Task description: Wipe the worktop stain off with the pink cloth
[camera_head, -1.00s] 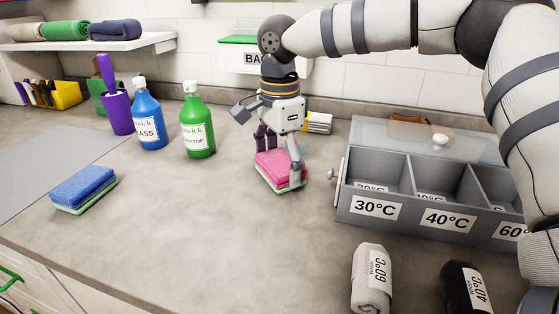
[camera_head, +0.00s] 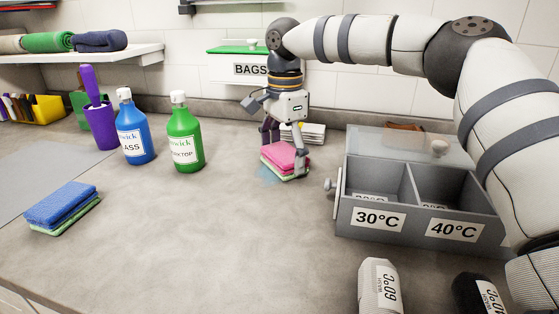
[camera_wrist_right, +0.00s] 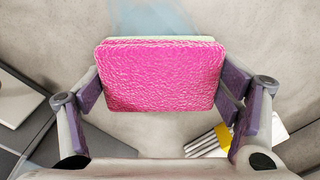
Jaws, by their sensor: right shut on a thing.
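The pink cloth (camera_head: 285,158), a folded pad with a pale green layer under it, is on the grey worktop in the head view. My right gripper (camera_head: 286,152) is shut on it, with one finger at each side. In the right wrist view the cloth (camera_wrist_right: 160,75) sits between the fingers of the gripper (camera_wrist_right: 160,95). A faint pale blue stain (camera_head: 267,176) shows at the cloth's front left side; it also shows beyond the cloth in the wrist view (camera_wrist_right: 155,18). The cloth may hide part of the stain. My left gripper is not in view.
A grey divided box (camera_head: 395,238) labelled 30°C and 40°C stands to the right. Green (camera_head: 185,140) and blue (camera_head: 134,135) bottles stand left, with a blue-green pad (camera_head: 62,207) nearer. The worktop's middle is clear.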

